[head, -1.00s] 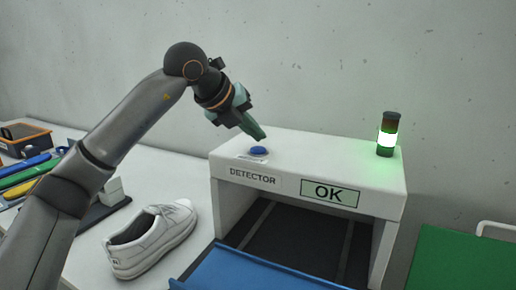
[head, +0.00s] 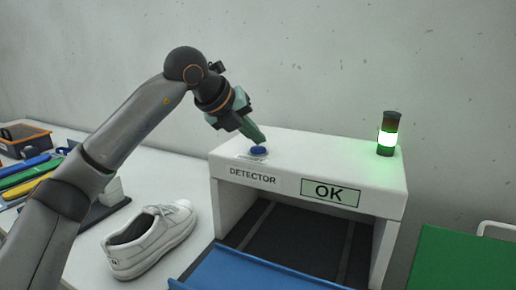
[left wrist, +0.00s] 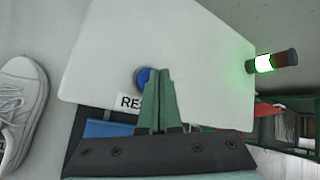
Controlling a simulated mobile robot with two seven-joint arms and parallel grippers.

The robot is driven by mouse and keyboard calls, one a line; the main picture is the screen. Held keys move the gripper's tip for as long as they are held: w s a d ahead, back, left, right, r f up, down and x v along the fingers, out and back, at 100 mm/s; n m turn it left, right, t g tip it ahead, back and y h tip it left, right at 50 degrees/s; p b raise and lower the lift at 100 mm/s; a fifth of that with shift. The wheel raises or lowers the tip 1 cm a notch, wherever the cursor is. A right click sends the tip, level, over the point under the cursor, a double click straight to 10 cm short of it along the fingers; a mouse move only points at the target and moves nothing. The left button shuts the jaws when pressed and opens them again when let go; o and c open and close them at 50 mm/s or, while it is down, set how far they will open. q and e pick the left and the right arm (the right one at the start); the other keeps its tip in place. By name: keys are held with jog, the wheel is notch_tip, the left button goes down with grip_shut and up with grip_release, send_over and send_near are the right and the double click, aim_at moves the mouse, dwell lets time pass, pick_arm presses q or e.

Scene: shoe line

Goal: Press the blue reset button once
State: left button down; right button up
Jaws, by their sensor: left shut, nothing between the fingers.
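The blue reset button (head: 258,151) sits on the top left of the white detector housing (head: 330,155). In the left wrist view the button (left wrist: 142,77) is partly hidden behind the fingers, beside a label with the letters "RES" showing. My left gripper (head: 262,141) is shut and empty, pointing down with its fingertips just above the button in the head view. I cannot tell whether the tips touch it. In the left wrist view the gripper's green fingers (left wrist: 158,75) lie together, overlapping the button's right side. My right gripper is not in view.
A signal light (head: 388,134) glows green on the housing's right end, and the front panel (head: 330,192) reads OK. A white shoe (head: 150,240) lies on the table to the left. A blue tray (head: 250,270) is in front of the detector opening. A green surface (head: 465,260) is at right.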

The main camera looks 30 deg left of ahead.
aim_at(255, 150)
pick_arm(q)
jog(key=shift+f+b, duration=0.4)
jog(key=shift+f, duration=0.15)
dwell(0.6)
jog(key=shift+r+p, duration=0.95)
jog(key=shift+r, duration=0.05)
jog(key=shift+r+p, duration=2.15)
jog(key=shift+r, duration=0.3)
